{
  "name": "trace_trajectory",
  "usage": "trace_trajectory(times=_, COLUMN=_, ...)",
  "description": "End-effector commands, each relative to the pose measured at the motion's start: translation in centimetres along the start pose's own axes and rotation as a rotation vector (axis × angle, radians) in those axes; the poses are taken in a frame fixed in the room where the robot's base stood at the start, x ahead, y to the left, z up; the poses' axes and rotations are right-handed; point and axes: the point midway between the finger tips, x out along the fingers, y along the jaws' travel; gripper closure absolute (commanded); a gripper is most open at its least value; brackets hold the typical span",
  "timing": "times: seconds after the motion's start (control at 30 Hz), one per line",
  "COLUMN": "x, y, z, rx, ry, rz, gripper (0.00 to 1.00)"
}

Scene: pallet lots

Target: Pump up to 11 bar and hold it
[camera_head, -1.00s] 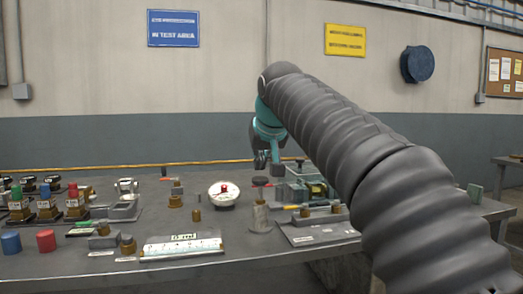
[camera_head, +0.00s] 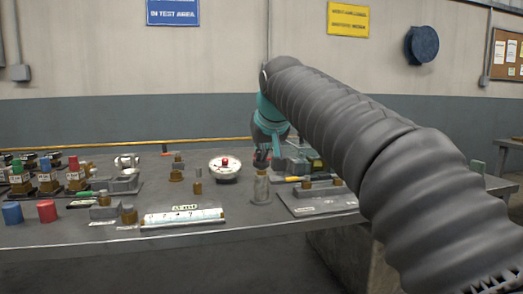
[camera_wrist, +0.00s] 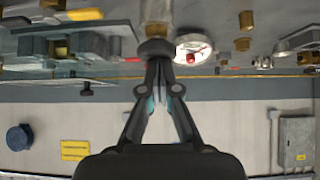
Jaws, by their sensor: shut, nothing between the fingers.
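The hand pump is an upright grey cylinder (camera_head: 262,190) near the front middle of the bench. Its dark round knob (camera_wrist: 155,47) shows at my fingertips in the wrist view, with the body (camera_wrist: 156,12) beyond it. My gripper (camera_head: 263,161) is shut and empty, pointing down over the pump. Its fingertips (camera_wrist: 160,62) appear to touch the knob, not grasp it. The pressure gauge (camera_head: 224,172), round and white with a red centre, stands left of the pump. It also shows in the wrist view (camera_wrist: 196,52). Its needle reading is too small to tell.
A white scale plate (camera_head: 182,217) lies at the front edge. Blue (camera_head: 12,212) and red (camera_head: 46,210) cylinders stand at the left, before several coloured-top fittings. A plate with brass fittings (camera_head: 315,192) lies right of the pump. My arm covers the right side.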

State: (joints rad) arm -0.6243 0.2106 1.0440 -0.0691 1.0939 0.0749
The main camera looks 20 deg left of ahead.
Motion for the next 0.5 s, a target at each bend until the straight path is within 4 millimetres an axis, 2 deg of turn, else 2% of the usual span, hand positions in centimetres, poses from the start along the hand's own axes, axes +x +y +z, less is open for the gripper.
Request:
trace_trajectory(times=0.27, x=0.6, y=0.0, z=0.5, rx=0.0, ry=-0.022, rz=0.001, gripper=1.0)
trace_trajectory(times=0.5, x=-0.8, y=0.2, z=-0.8, rx=0.001, ry=-0.021, rz=0.002, gripper=1.0)
